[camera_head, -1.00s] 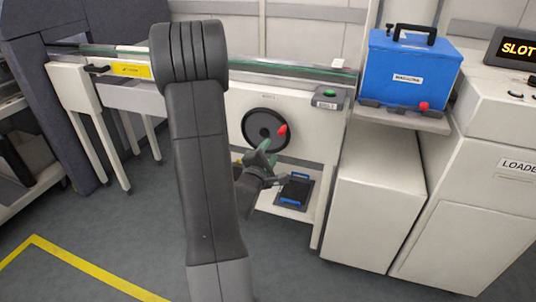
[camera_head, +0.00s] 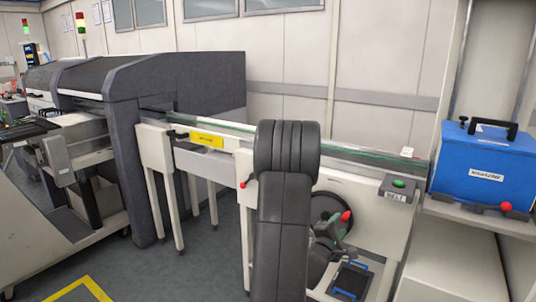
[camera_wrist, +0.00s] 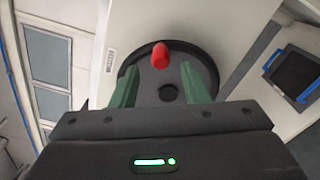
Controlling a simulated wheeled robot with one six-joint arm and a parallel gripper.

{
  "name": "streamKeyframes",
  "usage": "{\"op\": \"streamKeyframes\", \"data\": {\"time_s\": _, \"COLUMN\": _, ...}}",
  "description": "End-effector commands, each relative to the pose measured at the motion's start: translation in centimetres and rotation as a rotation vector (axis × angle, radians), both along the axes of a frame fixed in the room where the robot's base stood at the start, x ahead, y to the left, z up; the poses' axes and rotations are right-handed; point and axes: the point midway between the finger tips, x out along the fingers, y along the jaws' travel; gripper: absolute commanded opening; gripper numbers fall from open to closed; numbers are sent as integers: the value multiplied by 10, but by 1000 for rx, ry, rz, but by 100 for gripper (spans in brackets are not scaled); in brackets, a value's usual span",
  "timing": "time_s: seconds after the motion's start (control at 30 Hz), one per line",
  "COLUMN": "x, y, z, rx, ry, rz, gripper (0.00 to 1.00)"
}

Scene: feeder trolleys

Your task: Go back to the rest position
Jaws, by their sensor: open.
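My gripper shows in the wrist view (camera_wrist: 160,88) with its two green fingers spread apart and nothing between them. Beyond the fingers is a dark round handwheel (camera_wrist: 208,65) with a red knob (camera_wrist: 160,55) on a white panel. In the head view my arm stands in front of the white machine. The handwheel (camera_head: 324,205) and its red knob (camera_head: 346,216) show just right of my arm, partly hidden by it.
A blue box (camera_head: 484,168) with a black handle stands on a shelf at right. A green button box (camera_head: 398,188) sits beside the conveyor rail (camera_head: 350,155). A black tray with blue ends (camera_head: 350,281) lies low by the wheel. A dark grey machine (camera_head: 180,90) stands at left. Grey floor is open in front.

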Motion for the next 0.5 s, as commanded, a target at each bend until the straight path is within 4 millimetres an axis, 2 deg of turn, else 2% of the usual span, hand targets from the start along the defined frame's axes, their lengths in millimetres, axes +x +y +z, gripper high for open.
{"op": "streamKeyframes", "data": {"time_s": 0.2, "x": 32, "y": -22, "z": -1, "rx": 0, "ry": 0, "rz": -2, "gripper": 41}}
{"op": "streamKeyframes", "data": {"time_s": 0.5, "x": 49, "y": -34, "z": 0, "rx": 0, "ry": 1, "rz": 0, "gripper": 41}}
